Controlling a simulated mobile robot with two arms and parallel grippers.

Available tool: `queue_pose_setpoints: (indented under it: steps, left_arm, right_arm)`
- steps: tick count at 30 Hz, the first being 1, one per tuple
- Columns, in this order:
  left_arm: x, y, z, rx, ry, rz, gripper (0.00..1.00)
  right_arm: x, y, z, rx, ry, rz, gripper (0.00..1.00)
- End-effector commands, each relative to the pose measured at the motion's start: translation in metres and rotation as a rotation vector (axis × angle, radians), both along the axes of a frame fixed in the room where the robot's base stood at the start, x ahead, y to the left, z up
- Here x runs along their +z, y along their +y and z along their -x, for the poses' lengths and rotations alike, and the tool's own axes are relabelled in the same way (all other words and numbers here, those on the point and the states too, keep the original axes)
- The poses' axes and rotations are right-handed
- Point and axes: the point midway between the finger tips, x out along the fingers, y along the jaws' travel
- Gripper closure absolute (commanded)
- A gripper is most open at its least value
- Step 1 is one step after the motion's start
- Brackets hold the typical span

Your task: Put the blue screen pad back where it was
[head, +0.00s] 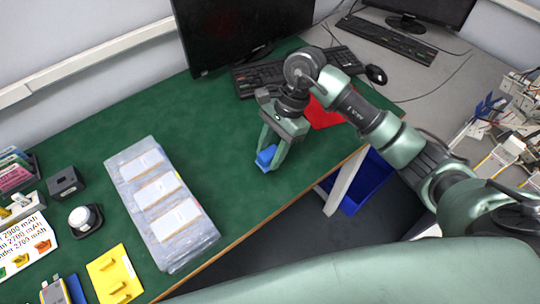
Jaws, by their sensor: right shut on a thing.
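The blue screen pad (264,155) is between the fingertips of my right gripper (271,163). The gripper is shut on it and points down over the green mat, close to the surface. I cannot tell whether the pad touches the mat. The fingers hide part of the pad. My left gripper is not in view.
A clear tray (186,253) of pouch cells lies left of the gripper. A red cloth or pad (324,117) lies behind my right arm. A keyboard (246,84) and a monitor (240,28) stand at the back. A yellow plate (113,275) lies at the lower left. The mat (232,195) is clear near the gripper.

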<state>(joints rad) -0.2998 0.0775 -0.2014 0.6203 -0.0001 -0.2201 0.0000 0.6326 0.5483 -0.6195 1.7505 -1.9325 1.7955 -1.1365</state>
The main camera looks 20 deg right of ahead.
Motion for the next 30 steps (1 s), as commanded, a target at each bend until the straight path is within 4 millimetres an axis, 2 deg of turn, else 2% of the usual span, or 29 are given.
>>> queue_pose_setpoints:
  steps: [3, 5, 15, 16, 18, 30]
  left_arm:
    - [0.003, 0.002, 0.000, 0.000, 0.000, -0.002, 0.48]
    - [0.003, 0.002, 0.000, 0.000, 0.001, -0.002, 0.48]
    - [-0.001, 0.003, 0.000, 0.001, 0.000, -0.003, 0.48]
    - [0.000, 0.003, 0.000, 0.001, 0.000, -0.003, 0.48]
    - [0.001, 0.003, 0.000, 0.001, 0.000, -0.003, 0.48]
    - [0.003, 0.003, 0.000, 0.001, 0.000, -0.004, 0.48]
  right_arm:
    - [-0.019, 0.000, 0.001, -0.001, 0.004, -0.002, 1.00]
    - [-0.024, 0.000, 0.000, -0.001, 0.002, 0.000, 1.00]
    - [-0.029, 0.000, 0.000, 0.000, -0.001, 0.000, 1.00]
    - [-0.028, 0.000, 0.000, 0.000, -0.001, 0.000, 0.55]
    - [-0.027, 0.000, 0.000, 0.000, -0.001, 0.000, 0.39]
    - [-0.023, -0.001, -0.001, -0.001, -0.002, -0.001, 0.39]
